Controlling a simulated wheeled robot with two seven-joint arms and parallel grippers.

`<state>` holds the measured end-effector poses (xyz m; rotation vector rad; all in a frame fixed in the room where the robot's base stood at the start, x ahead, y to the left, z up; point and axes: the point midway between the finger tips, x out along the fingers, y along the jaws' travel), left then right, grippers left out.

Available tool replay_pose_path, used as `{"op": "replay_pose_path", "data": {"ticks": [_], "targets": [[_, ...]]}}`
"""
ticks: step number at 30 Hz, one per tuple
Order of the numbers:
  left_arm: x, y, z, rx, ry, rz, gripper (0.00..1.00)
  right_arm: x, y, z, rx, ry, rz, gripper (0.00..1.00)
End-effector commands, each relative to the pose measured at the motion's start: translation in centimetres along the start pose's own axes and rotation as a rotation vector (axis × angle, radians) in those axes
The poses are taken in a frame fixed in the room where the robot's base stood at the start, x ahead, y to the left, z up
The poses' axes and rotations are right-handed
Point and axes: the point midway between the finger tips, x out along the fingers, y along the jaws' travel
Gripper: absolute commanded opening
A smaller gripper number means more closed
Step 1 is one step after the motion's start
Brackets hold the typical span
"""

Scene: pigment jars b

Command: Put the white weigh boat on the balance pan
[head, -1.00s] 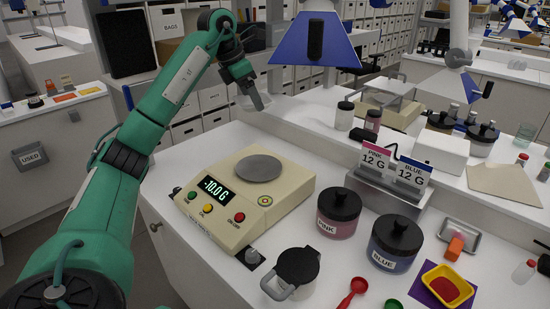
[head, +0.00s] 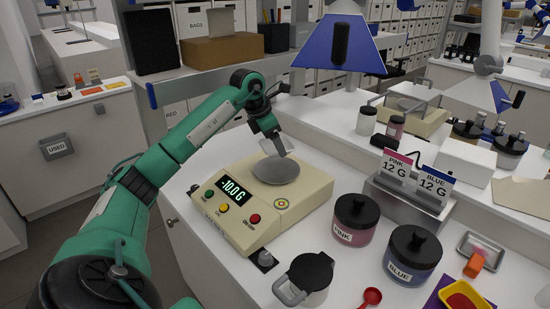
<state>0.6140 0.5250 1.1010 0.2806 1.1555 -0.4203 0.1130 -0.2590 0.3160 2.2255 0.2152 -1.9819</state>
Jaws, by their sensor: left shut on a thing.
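The balance (head: 235,222) is cream-coloured, stands on the white counter and its display reads -10.0 G. Its round grey pan (head: 277,172) is bare on the part that shows. My left gripper (head: 279,151) is just above the far edge of the pan and shut on the white weigh boat (head: 266,147). The boat is small, pale and partly hidden by the fingers. It looks tilted; I cannot tell whether it touches the pan. My right gripper is not in view.
A lidded container (head: 304,279) stands in front of the balance. The pink jar (head: 356,219) and blue jar (head: 411,255) stand to its right, before a metal stand (head: 408,200) with two cards. A blue lamp shade (head: 339,43) hangs behind.

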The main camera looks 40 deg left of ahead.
Motion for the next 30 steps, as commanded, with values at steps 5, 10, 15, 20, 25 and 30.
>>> {"op": "replay_pose_path", "data": {"ticks": [5,10,15,20,25,30], "targets": [[1.7,-0.1,-0.7,0.000,0.000,-0.002,0.51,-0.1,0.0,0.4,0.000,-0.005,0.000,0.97],[2.8,-0.1,-1.2,0.001,0.002,-0.002,0.51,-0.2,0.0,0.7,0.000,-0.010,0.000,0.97],[4.8,-0.1,-2.0,0.000,0.002,-0.003,0.51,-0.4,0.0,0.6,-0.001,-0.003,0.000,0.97],[5.5,0.0,-2.3,0.000,0.000,0.000,0.51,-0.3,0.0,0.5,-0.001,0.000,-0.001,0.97],[5.5,0.0,-2.3,0.001,0.000,0.000,0.51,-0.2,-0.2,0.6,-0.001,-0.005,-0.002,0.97],[5.8,0.0,-2.4,0.001,0.000,0.000,0.76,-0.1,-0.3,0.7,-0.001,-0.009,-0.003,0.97]]}}
